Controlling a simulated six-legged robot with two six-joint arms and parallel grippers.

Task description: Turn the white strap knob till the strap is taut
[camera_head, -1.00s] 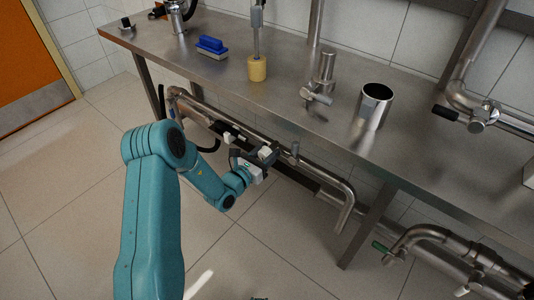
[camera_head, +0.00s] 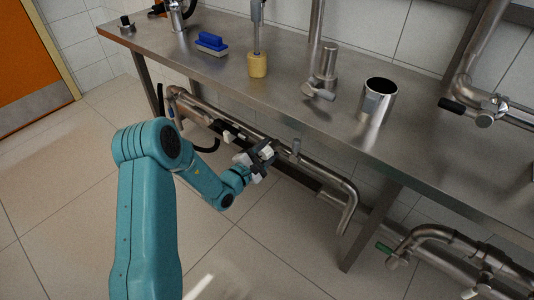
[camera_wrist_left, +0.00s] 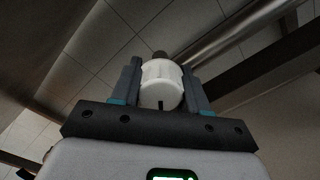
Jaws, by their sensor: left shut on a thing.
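The white strap knob (camera_wrist_left: 161,84) shows in the left wrist view as a round white cylinder between my two dark fingers. My left gripper (camera_wrist_left: 160,74) is shut on it, one finger on each side. In the head view my left gripper (camera_head: 266,155) is at the pipe below the front edge of the steel bench, and its fingers mostly hide the knob there. I cannot make out the strap or how tight it is. My right gripper is not in view.
The steel bench (camera_head: 290,108) stands above and behind my gripper. It carries a blue brush (camera_head: 211,42), a yellow-tipped tool (camera_head: 257,66) and a steel cup (camera_head: 378,100). Steel pipes (camera_head: 330,180) run below its edge. The tiled floor (camera_head: 290,240) in front is clear.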

